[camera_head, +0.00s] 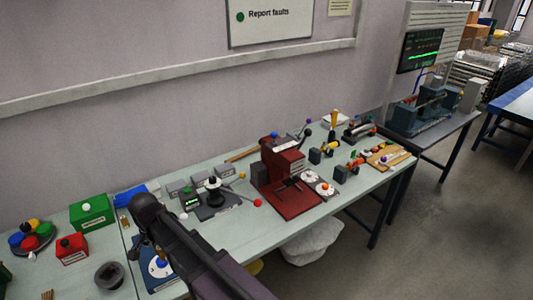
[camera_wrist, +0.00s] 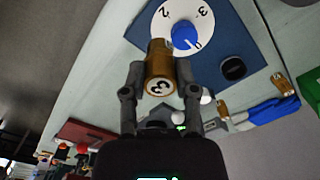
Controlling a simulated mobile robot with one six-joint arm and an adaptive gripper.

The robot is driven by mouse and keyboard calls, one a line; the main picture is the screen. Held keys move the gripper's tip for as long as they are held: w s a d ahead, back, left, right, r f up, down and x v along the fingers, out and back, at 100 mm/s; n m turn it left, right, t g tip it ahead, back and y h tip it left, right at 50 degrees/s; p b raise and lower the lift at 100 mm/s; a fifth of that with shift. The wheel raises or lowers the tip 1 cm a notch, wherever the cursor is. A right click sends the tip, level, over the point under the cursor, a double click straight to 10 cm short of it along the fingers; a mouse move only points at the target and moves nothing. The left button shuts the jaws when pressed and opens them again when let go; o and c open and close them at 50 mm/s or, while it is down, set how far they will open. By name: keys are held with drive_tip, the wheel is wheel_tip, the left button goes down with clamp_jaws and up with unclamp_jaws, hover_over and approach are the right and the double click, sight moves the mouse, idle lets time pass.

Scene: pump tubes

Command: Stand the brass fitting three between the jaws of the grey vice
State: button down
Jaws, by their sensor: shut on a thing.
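My gripper (camera_wrist: 158,72) is shut on a brass fitting (camera_wrist: 159,58), a short cylinder with a "3" on its pale near end, in the wrist view. The fitting is tilted in the picture and overlaps the edge of a white dial (camera_wrist: 199,14) with a blue knob (camera_wrist: 184,36). Whether it touches the dial plate, I cannot tell. In the head view my dark arm crosses the front of the bench, and the fingers and held fitting are not clearly visible. I cannot surely pick out the grey vice; a dark grey-based device (camera_head: 212,207) stands beyond my arm.
A dark round cup (camera_head: 110,275), a red box (camera_head: 72,252) and a green box (camera_head: 92,212) stand left of my arm. A red press (camera_head: 290,200) stands further right. Several small fixtures crowd the right end. A blue-grey machine (camera_head: 425,118) is on another bench.

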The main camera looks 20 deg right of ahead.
wheel_tip(320, 180, up, 7)
drive_tip(key=p, duration=0.6)
drive_tip(key=shift+d+f, duration=0.1)
